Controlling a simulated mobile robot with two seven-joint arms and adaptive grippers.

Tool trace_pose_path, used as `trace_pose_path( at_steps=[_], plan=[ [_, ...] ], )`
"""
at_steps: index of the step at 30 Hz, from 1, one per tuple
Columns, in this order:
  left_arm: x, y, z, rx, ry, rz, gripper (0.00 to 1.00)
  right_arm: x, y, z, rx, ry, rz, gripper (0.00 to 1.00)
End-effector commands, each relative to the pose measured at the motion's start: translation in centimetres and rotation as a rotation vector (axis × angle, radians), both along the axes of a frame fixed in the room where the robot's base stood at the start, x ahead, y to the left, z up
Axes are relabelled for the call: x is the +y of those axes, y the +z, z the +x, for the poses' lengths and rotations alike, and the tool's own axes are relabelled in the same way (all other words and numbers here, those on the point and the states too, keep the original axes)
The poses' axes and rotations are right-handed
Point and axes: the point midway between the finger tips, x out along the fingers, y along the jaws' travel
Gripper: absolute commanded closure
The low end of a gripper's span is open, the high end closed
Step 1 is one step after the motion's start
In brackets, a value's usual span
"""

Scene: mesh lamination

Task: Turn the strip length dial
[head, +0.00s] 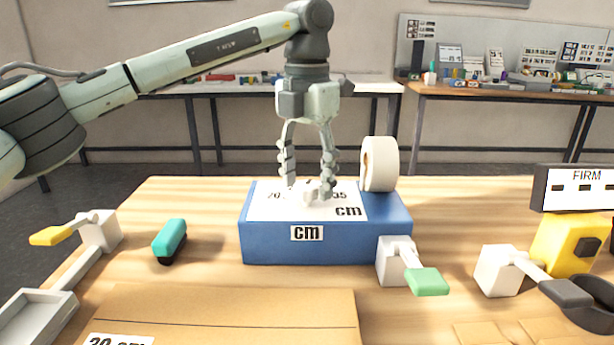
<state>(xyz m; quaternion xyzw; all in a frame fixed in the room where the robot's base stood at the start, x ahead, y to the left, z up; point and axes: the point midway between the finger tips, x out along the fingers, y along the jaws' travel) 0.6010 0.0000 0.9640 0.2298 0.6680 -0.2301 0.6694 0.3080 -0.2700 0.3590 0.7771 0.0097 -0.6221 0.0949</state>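The strip length dial (313,193) is a small pale knob on the white, number-marked top plate of a blue box (270,242) labelled "cm". My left gripper (310,187) points straight down over it, its two fingers apart, one on each side of the dial. The fingertips are level with the knob and partly cover it. I cannot tell whether both fingers press on it. The numbers "20" and "35" show partly behind the fingers. My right gripper is not in view.
A white tape roll (380,164) stands at the box's back right. A green-handled lever (426,281) sticks out in front. A teal-topped block (170,239) and yellow-handled lever (50,236) are left. A cardboard piece (230,315) lies in front. A yellow device (562,245) and "FIRM" panel (585,188) stand right.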

Motion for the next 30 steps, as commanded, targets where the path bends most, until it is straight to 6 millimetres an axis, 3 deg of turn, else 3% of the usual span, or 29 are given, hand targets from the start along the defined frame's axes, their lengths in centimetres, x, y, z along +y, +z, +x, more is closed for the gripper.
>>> trace_pose_path(
  at_steps=[8, 21, 30],
  plan=[
    [0.0, 0.6, 0.0, 0.000, 0.000, 0.000, 0.45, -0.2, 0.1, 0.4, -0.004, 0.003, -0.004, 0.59],
    [-0.1, 9.0, 0.0, -0.001, 0.001, 0.000, 0.45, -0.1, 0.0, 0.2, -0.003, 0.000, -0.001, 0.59],
    [0.0, 11.9, 0.0, 0.000, -0.001, 0.000, 0.45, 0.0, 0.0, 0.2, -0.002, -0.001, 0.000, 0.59]
  ],
)
